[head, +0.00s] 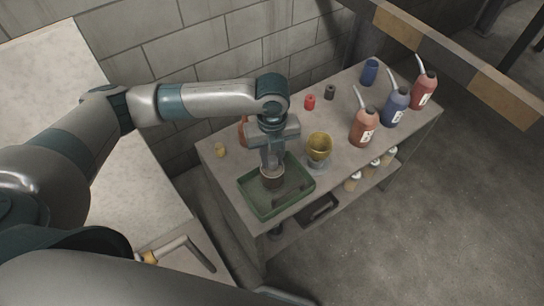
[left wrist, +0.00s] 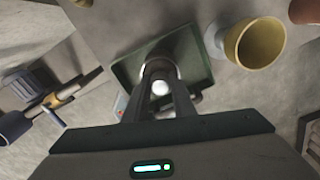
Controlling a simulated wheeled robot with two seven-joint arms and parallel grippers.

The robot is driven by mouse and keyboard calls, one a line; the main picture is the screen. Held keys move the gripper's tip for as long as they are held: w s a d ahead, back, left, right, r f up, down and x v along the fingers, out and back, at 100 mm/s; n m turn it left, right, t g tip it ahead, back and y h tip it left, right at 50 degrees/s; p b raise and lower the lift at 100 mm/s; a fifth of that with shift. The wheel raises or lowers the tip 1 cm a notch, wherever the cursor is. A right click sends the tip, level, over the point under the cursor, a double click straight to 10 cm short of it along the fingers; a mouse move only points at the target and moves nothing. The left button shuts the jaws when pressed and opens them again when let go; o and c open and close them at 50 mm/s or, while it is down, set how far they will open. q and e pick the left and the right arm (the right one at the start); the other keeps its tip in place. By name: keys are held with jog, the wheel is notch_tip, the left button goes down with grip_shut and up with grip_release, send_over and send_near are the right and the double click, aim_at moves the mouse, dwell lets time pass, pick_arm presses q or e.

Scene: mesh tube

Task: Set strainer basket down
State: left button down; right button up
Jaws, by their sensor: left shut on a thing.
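My left gripper (head: 270,165) points down over the green tray (head: 250,207) on the table. It is shut on the strainer basket (head: 272,182), a small round cup-like piece held within the tray's outline. In the left wrist view the basket's rim (left wrist: 158,68) shows between the fingers, with the tray (left wrist: 198,50) behind it. I cannot tell whether the basket touches the tray floor. Dark items lie in the tray beside the basket. My right gripper is not in view.
A yellow cup-shaped vessel (head: 319,146) stands just right of the tray. Bottles with spouts, such as the red-brown one (head: 363,128), stand along the right side of the table (head: 345,92). A block wall is behind.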

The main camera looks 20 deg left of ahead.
pick_arm(q)
jog(key=shift+f, duration=0.35)
jog(key=c, duration=1.5)
grip_release()
jog(key=shift+r+b, duration=1.35)
jog(key=shift+r, duration=4.75)
